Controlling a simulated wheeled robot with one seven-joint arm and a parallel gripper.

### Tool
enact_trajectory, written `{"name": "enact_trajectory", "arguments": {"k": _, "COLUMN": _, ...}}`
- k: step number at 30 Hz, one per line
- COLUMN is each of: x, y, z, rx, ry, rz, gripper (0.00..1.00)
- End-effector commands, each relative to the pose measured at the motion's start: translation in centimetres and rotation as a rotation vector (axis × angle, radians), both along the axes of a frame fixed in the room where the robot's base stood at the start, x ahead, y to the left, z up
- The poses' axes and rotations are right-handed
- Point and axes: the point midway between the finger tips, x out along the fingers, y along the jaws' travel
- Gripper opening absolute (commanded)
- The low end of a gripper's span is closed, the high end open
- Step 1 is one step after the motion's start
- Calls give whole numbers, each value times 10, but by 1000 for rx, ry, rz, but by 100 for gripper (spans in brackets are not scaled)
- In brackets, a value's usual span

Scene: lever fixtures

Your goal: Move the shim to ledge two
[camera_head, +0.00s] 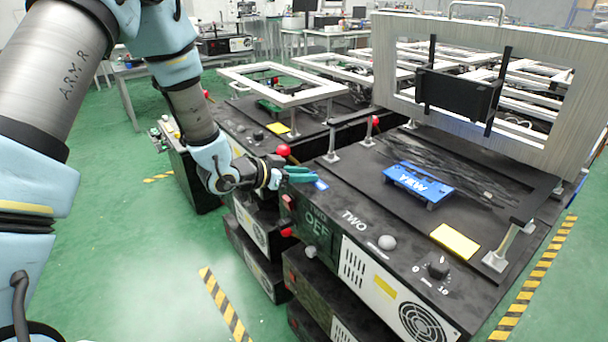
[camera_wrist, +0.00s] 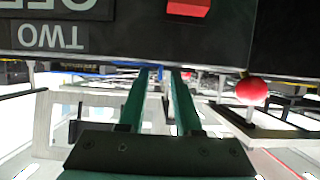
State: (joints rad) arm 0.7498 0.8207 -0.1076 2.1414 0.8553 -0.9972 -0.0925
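In the wrist view, my gripper (camera_wrist: 162,72) points toward this machine, whose TWO label (camera_wrist: 53,37) appears upside down. I cannot pick out a shim for sure. A blue block (camera_head: 418,182) with white lettering sits on the machine's top, away from my gripper. A flat yellow piece (camera_head: 455,241) lies near the front edge. A small blue patch (camera_head: 321,185) shows just beside the fingertips.
A red ball knob (camera_head: 283,149) stands close behind my gripper; one also shows in the wrist view (camera_wrist: 252,89). A raised metal frame (camera_head: 562,110) stands over the machine's back. A similar machine with a white frame (camera_head: 285,84) is to the left. Green floor is open in front.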

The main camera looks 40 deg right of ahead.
Motion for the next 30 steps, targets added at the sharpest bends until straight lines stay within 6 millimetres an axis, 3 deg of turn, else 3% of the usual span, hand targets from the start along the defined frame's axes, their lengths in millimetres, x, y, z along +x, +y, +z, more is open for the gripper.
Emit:
{"name": "enact_trajectory", "arguments": {"k": 10, "x": 1, "y": 3, "z": 5, "rx": 0, "ry": 0, "rz": 1, "gripper": 33}}
{"name": "enact_trajectory", "arguments": {"k": 24, "x": 6, "y": 86, "z": 38, "rx": -1, "ry": -1, "rz": 4, "gripper": 33}}
{"name": "enact_trajectory", "arguments": {"k": 30, "x": 6, "y": 107, "z": 47, "rx": 0, "ry": 0, "rz": 1, "gripper": 33}}
